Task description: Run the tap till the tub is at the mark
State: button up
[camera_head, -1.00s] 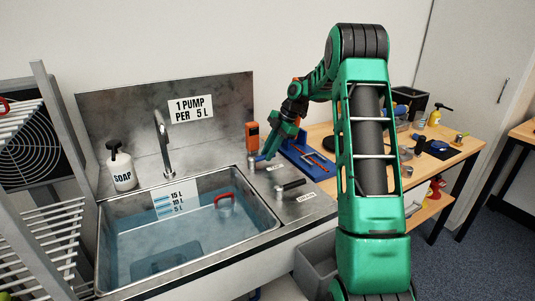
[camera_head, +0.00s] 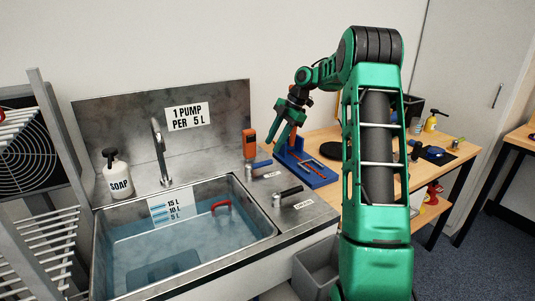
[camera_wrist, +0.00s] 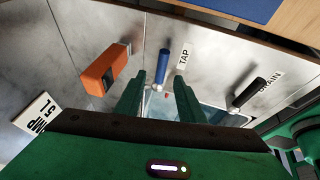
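The steel tub (camera_head: 105,262) holds clear bluish water (camera_head: 205,232). A white scale plate (camera_head: 160,215) on its back wall reads 15 L, 10 L and 5 L; the exact water level against it is hard to read. The spout (camera_head: 159,150) stands behind the tub, with no clear stream visible. The blue tap lever (camera_head: 260,164) lies on the right deck beside a TAP label; it also shows in the wrist view (camera_wrist: 162,66). My gripper (camera_head: 277,148) is open and empty above the deck, apart from the lever. Its fingers (camera_wrist: 158,92) frame part of the tub in the wrist view.
The black drain lever (camera_head: 288,193) is on the deck nearer me. An orange device (camera_head: 249,144) stands behind the tap lever. A soap bottle (camera_head: 117,174) is at the tub's back left. A red handle (camera_head: 221,205) shows in the tub. A workbench with tools is right.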

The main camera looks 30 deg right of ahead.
jog(key=shift+v, duration=1.45)
jog(key=s+a+r+m+h, duration=0.1)
jog(key=s+a+m, duration=0.2)
jog(key=s+m, duration=0.3)
jog(key=s+a+r+m+g+h, duration=0.1)
jog(key=s+a+m, duration=0.25)
jog(key=s, duration=0.35)
jog(key=s+a+r+m+h, duration=0.1)
jog(key=s+a+m, duration=0.25)
jog(key=s, duration=0.35)
jog(key=s+a+f+m, duration=0.1)
jog(key=s+f+m, duration=0.1)
jog(key=s, duration=0.6)
jog(key=s+a+f+m+g, duration=0.1)
jog(key=s+f+m, duration=0.1)
jog(key=s+m, duration=0.3)
jog(key=s+a+f+m+h, duration=0.1)
jog(key=s+f+m, duration=0.2)
jog(key=s, duration=0.7)
jog(key=shift+s+m, duration=0.3)
jog(key=shift+m, duration=0.3)
jog(key=shift+a, duration=0.15)
